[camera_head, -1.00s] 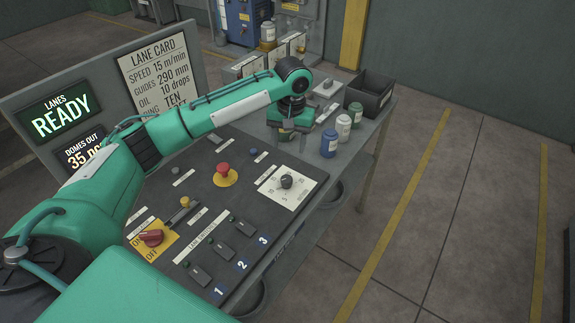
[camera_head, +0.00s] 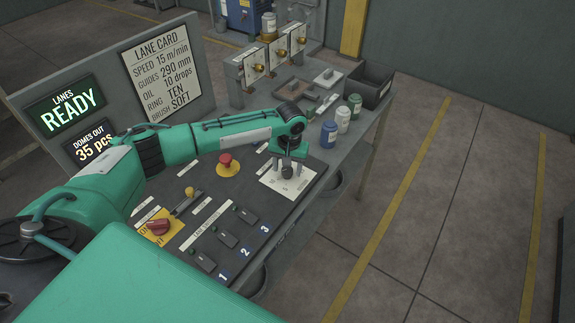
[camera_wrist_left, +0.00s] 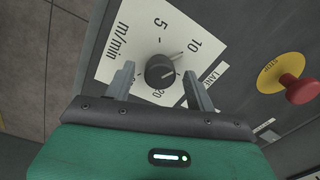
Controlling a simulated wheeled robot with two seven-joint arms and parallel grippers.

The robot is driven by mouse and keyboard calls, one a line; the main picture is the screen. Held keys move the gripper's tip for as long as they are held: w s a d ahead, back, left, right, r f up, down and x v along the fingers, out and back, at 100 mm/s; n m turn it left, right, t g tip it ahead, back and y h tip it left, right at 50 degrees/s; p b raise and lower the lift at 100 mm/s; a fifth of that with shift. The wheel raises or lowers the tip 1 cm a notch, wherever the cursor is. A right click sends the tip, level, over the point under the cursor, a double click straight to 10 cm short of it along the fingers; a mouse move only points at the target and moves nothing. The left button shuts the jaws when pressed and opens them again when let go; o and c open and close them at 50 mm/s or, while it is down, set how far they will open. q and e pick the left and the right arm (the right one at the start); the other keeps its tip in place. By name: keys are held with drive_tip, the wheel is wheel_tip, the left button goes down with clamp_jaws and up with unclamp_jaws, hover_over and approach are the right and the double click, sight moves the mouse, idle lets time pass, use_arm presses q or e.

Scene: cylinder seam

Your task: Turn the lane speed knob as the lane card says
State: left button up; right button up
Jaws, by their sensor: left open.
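The lane speed knob (camera_wrist_left: 160,71) is dark and round, on a white dial plate (camera_wrist_left: 118,42) marked 5, 10, 20 and m/min. Its pale pointer line is on the side toward the 10. My left gripper (camera_head: 288,166) is open above the dial, pointing down. In the left wrist view its fingers stand on either side of the knob with gaps; I cannot tell how deep they reach. In the head view the gripper partly hides the dial and knob (camera_head: 288,174). The lane card (camera_head: 160,65) reads speed 15 m/min. My right gripper is not in view.
A red stop button (camera_head: 226,160) on yellow is left of the dial. A red-handled switch (camera_head: 158,227), a yellow-topped lever (camera_head: 190,191) and several lane switches are nearer. Blue (camera_head: 328,134), white and green jars and a dark bin (camera_head: 369,85) stand behind.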

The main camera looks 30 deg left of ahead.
use_arm(q)
drive_tip(key=c, duration=1)
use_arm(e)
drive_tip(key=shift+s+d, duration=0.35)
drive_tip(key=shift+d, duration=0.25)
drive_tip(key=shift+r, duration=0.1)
use_arm(q)
drive_tip(key=shift+s+r+m+p, duration=0.1)
drive_tip(key=shift+r+m+p, duration=0.05)
drive_tip(key=shift+m+p, duration=0.9)
drive_tip(key=m+p, duration=0.1)
drive_tip(key=m, duration=0.2)
drive_tip(key=shift+m+p, duration=0.35)
drive_tip(key=shift+p, duration=0.05)
drive_tip(key=m+p, duration=0.1)
drive_tip(key=m, duration=0.3)
drive_tip(key=shift+m+p, duration=0.3)
drive_tip(key=shift+m, duration=0.7)
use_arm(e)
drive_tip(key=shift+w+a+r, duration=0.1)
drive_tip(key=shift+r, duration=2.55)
